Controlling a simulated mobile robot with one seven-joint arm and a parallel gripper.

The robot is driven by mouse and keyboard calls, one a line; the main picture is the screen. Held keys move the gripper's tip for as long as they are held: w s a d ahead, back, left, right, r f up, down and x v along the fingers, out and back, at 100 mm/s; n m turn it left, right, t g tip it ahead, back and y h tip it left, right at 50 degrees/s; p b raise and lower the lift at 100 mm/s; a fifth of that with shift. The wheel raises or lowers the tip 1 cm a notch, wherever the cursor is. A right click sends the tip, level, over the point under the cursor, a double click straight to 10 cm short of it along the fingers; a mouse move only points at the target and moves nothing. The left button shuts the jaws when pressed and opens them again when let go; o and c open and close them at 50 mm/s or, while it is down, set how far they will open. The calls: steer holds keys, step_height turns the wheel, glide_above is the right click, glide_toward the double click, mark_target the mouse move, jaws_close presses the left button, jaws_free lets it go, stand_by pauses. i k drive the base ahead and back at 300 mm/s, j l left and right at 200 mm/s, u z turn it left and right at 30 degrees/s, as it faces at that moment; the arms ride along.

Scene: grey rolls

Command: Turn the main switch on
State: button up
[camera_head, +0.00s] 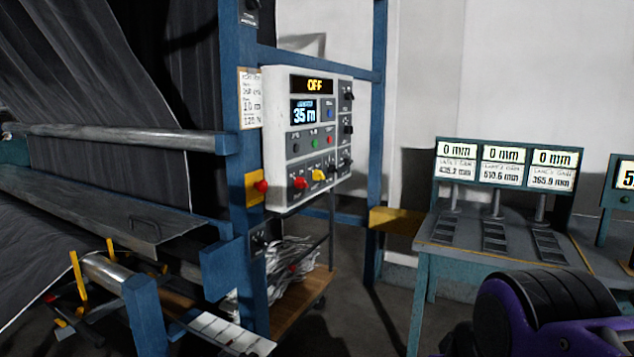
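A pale grey control panel (275,150) is mounted at the blue frame, left of the picture's middle. Its top display (314,86) reads "OFF" in yellow, and a blue screen (304,111) below reads "35 m". A small dark switch box (258,243) sits lower on the blue post. Labels are too small to read, so I cannot tell which is the main switch. A purple and black part of my arm shows at bottom right; my gripper is not in view.
A red button on a yellow plate (254,187) is on the post (233,150). Steel rollers and dark fabric fill the left. A wooden cart (300,305) with scraps stands below the panel. A teal bench (460,252) with several displays is right. Some floor between is clear.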

mark_target(300, 182)
steer(key=i+l, duration=0.35)
steer(key=l, duration=0.15)
steer(key=i+l, duration=0.75)
steer(key=l, duration=0.2)
steer(key=i+l+u, duration=0.1)
steer(key=i+l, duration=0.4)
steer(key=l, duration=0.25)
steer(key=u, duration=1.35)
